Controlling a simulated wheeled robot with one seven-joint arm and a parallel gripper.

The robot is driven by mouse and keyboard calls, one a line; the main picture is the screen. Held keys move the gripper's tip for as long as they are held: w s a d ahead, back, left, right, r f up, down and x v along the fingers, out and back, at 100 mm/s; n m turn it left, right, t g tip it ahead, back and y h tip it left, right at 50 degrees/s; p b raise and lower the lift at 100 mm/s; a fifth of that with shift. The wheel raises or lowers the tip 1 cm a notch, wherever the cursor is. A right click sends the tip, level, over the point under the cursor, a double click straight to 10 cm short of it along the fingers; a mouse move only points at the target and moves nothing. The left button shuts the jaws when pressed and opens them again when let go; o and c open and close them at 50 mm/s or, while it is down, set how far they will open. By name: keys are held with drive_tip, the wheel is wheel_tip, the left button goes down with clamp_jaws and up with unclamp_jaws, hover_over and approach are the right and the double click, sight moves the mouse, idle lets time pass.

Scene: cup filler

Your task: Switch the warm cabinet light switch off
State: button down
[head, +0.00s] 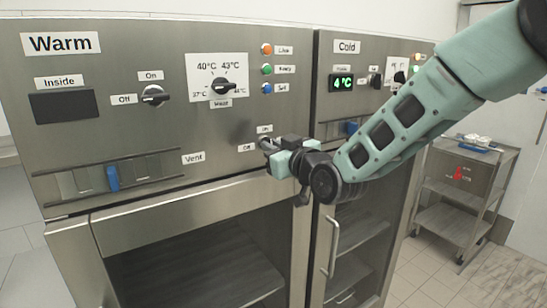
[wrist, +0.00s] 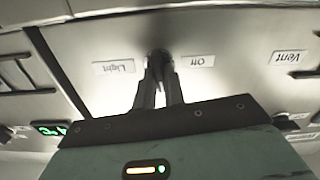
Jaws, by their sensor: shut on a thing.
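The warm cabinet (head: 130,215) fills the left of the head view, with its steel control panel on top. My gripper (head: 270,145) is at the lower right of that panel, next to the small "On" label (head: 264,128) and "Off" label (head: 247,148). In the wrist view, which is upside down, my gripper (wrist: 161,78) is shut on the dark light switch knob (wrist: 158,56). The knob sits between the "Light" label (wrist: 114,68) and the "Off" label (wrist: 198,61). The fingers mostly hide the knob, so I cannot tell which way it points.
The warm panel also has an on/off knob (head: 154,96), a heat dial (head: 222,86), a blue vent slider (head: 113,178) and indicator lamps. The cold cabinet (head: 345,135) stands to the right, partly behind my arm. A steel cart (head: 455,195) stands farther right.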

drive_tip(key=n+b, duration=0.5)
drive_tip(key=b, duration=0.3)
drive_tip(key=n+b, duration=0.5)
drive_tip(key=b, duration=0.3)
drive_tip(key=n+b, duration=0.6)
drive_tip(key=b, duration=0.2)
drive_tip(key=shift+s+a+f+b, duration=0.15)
drive_tip(key=shift+f+b, duration=0.15)
drive_tip(key=c, duration=1.5)
unclamp_jaws()
drive_tip(key=shift+r, duration=0.1)
drive_tip(key=b+v, duration=0.3)
drive_tip(key=v, duration=1.4)
drive_tip(key=shift+s, duration=0.15)
